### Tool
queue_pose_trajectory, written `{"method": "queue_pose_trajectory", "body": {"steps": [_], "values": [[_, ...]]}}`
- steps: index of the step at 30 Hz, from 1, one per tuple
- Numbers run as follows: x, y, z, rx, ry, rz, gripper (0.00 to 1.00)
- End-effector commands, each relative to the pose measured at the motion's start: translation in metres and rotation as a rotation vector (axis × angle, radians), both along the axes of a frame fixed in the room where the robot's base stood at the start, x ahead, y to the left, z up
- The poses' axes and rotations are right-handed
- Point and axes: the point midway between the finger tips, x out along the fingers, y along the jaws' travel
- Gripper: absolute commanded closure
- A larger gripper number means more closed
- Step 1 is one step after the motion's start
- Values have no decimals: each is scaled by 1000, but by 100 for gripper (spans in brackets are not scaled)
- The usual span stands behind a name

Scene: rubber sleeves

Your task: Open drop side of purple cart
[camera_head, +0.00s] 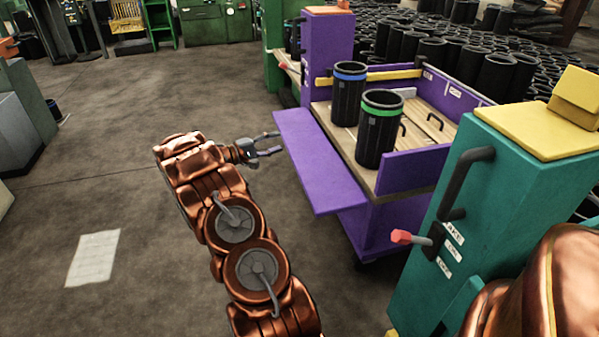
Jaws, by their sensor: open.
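The purple cart (385,228) stands right of centre with a wooden bed (345,138). Its drop side (318,165), a flat purple panel, juts out from the cart's left side and lies folded outward, roughly level. Through that side the bed and two black sleeves are in plain view. One sleeve has a blue band (348,95), the other a green band (379,132); both stand upright. My gripper (279,144) is open and empty, just left of the panel's far outer corner. I cannot tell whether a finger touches the panel.
A teal cabinet (500,200) with a dark handle and red-tipped lever (404,237) stands close at the right. A purple post (327,55) rises behind the cart. Many black sleeves (497,75) fill the back right.

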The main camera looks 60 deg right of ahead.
Motion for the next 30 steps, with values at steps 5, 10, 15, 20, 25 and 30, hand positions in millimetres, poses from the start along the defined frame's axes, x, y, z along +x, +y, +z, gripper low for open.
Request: {"method": "queue_pose_trajectory", "body": {"steps": [5, 10, 15, 20, 25, 30], "values": [[6, -31, -66, -74, 25, 32, 59], [11, -53, -113, -144, 37, 68, 59], [14, -70, -156, -199, 46, 101, 59], [14, -78, -181, -231, 48, 122, 59], [14, -82, -190, -246, 49, 132, 59], [11, -89, -189, -249, 48, 132, 59]]}}
